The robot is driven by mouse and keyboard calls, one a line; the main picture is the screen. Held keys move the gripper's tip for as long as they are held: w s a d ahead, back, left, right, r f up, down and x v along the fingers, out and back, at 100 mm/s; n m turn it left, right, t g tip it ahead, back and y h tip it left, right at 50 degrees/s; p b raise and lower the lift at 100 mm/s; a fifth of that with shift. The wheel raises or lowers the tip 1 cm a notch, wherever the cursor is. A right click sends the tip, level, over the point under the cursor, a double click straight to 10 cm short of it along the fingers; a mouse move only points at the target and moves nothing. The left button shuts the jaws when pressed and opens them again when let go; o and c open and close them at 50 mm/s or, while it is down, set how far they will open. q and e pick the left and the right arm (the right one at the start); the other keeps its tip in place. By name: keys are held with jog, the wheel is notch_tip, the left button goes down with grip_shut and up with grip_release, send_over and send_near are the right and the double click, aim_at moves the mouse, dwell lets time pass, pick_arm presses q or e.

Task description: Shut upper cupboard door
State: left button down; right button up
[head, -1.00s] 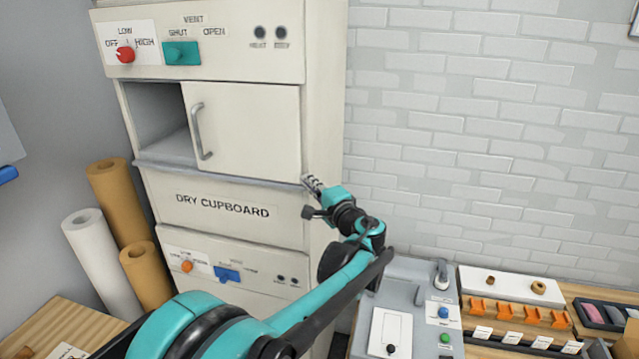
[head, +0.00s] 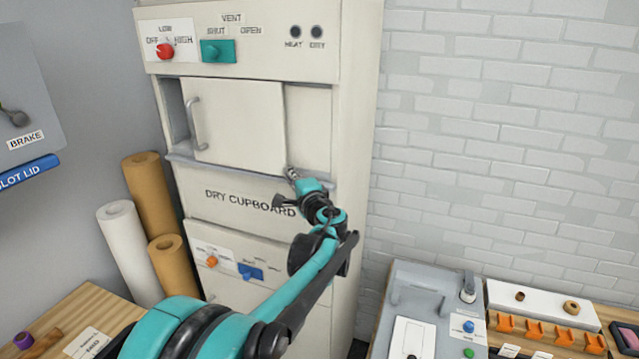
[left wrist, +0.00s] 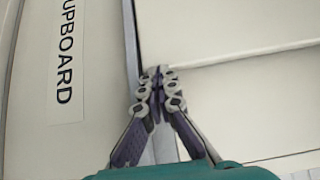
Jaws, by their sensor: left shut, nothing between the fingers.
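The upper cupboard's cream sliding door (head: 240,130) has a grey handle (head: 195,122) near its left edge. A narrow grey opening shows to the left of the door. My left gripper (head: 292,175) is shut and empty, with its tips at the door's lower right corner, just above the sill. In the left wrist view the closed fingertips (left wrist: 159,76) are at the edge of the door (left wrist: 210,25), seeming to touch it. The right gripper is not in view.
A recessed cream panel (head: 308,125) shows right of the door. Above are the red knob (head: 165,50) and teal vent slider (head: 217,51). Paper rolls (head: 150,195) stand left of the cupboard. A grey control panel (head: 440,285) and orange rack (head: 550,333) lie at lower right.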

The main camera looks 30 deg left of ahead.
aim_at(248, 164)
pick_arm(q)
jog(key=s+a, duration=0.1)
jog(key=a, duration=0.3)
jog(key=s+a, duration=0.1)
jog(key=a, duration=0.3)
jog(key=s+a+b, duration=0.1)
jog(key=a, duration=0.3)
jog(key=shift+a, duration=0.4)
